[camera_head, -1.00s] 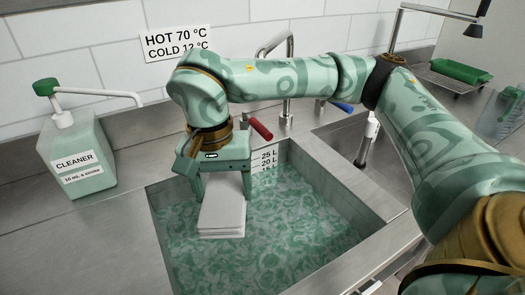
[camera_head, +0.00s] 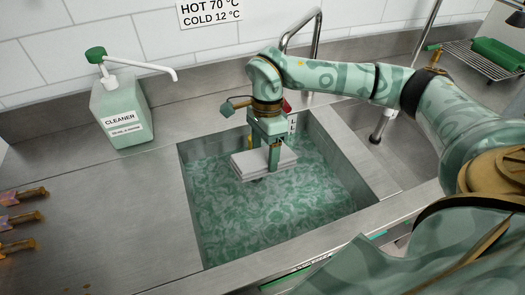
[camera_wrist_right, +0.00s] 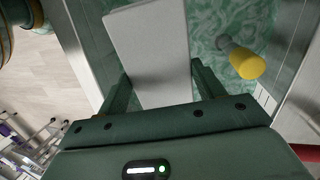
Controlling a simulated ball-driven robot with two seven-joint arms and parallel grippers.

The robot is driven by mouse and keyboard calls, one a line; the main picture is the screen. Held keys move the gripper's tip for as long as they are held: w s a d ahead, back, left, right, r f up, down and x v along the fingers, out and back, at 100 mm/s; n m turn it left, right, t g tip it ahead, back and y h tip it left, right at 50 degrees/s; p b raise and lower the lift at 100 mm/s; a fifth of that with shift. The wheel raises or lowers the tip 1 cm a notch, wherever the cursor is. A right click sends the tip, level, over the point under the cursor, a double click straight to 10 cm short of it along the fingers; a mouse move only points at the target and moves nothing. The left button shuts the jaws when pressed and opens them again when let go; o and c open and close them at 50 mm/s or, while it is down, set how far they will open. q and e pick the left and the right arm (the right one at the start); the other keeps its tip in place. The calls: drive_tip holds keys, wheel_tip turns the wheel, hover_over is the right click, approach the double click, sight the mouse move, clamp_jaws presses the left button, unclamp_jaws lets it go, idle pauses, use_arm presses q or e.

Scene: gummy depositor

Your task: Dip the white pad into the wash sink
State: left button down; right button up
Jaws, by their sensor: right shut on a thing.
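The white pad (camera_head: 250,165) is a pale, thick rectangular slab with layered edges. My right gripper (camera_head: 263,150) is shut on it, with one finger on each side, and holds it over the wash sink (camera_head: 190,205). Green, swirling water (camera_head: 275,215) fills the sink. The pad also shows in the right wrist view (camera_wrist_right: 150,40), between the two fingers of my right gripper (camera_wrist_right: 160,85). I cannot tell whether its underside touches the water. My left gripper is not in view.
A cleaner bottle (camera_head: 120,115) with a green pump stands left of the sink. A tap (camera_head: 305,42) rises behind it. A yellow-capped post (camera_wrist_right: 245,62) is near the pad in the wrist view. Several orange pieces (camera_head: 22,218) are at far left. The counter between is clear.

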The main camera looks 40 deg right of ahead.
sight(265, 151)
drive_tip(key=f+b, duration=0.1)
drive_tip(key=f, duration=0.1)
drive_tip(key=w+d+f+b, duration=0.1)
drive_tip(key=shift+b, duration=0.3)
drive_tip(key=shift+s+a+f, duration=0.1)
drive_tip(key=shift+a+f, duration=0.05)
drive_tip(key=shift+f, duration=0.2)
use_arm(q)
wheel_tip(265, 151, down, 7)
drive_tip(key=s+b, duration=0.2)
drive_tip(key=b, duration=0.1)
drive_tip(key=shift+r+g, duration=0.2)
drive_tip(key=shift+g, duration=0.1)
use_arm(e)
drive_tip(key=x, duration=1.1)
drive_tip(key=shift+s+f, duration=0.1)
drive_tip(key=shift+s, duration=0.05)
use_arm(q)
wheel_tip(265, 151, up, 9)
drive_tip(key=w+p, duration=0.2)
drive_tip(key=p, duration=0.6)
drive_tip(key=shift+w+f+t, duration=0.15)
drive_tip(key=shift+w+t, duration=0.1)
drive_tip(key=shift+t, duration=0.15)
use_arm(e)
drive_tip(key=v, duration=1.3)
drive_tip(key=shift+r, duration=0.25)
